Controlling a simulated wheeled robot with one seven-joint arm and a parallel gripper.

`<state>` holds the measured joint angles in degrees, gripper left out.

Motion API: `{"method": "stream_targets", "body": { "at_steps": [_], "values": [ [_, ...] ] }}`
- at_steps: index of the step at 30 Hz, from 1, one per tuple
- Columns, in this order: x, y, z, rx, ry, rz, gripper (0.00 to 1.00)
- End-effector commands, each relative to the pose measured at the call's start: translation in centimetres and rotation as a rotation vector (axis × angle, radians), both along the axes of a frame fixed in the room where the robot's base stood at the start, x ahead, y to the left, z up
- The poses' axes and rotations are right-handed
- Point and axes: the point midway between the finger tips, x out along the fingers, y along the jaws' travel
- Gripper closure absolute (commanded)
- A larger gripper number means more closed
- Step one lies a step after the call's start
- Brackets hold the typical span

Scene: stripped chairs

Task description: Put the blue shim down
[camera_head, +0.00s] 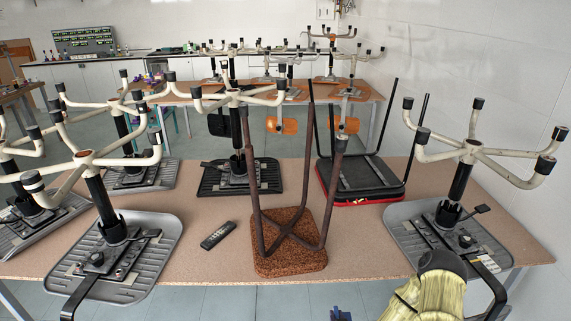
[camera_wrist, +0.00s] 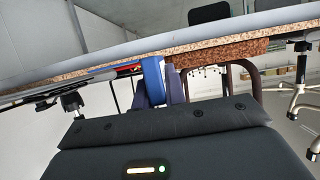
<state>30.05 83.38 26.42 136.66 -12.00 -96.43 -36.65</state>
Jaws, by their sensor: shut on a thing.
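The blue shim (camera_wrist: 154,80) is a flat, bright blue piece, seen in the wrist view in front of the dark gripper body. My gripper (camera_wrist: 159,86) is shut on it, with its dark purplish fingers at the shim's sides. The shim stands out against the chipboard table edge; I cannot tell whether it touches the table. In the head view, a small blue piece (camera_head: 341,315) shows at the bottom edge, just in front of the table; most of the gripper is outside that view.
The chipboard table (camera_head: 215,262) carries upturned swivel chairs at left and right, a brown stool (camera_head: 290,258) upside down, a red-edged black chair (camera_head: 362,180) and a dark remote-like object (camera_head: 218,235). Bare tabletop lies around the remote and right of the stool.

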Motion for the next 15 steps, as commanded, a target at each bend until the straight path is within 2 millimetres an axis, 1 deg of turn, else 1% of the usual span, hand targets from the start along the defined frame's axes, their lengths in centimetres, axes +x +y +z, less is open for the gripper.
{"method": "stream_targets", "body": {
  "at_steps": [3,12,15],
  "values": [
    [-0.6,-0.1,-0.6,0.003,-0.001,-0.006,1.00],
    [-0.6,-0.1,-0.6,0.001,-0.003,-0.005,1.00],
    [-0.8,-0.1,-1.4,0.002,0.000,-0.006,1.00]
  ]
}}
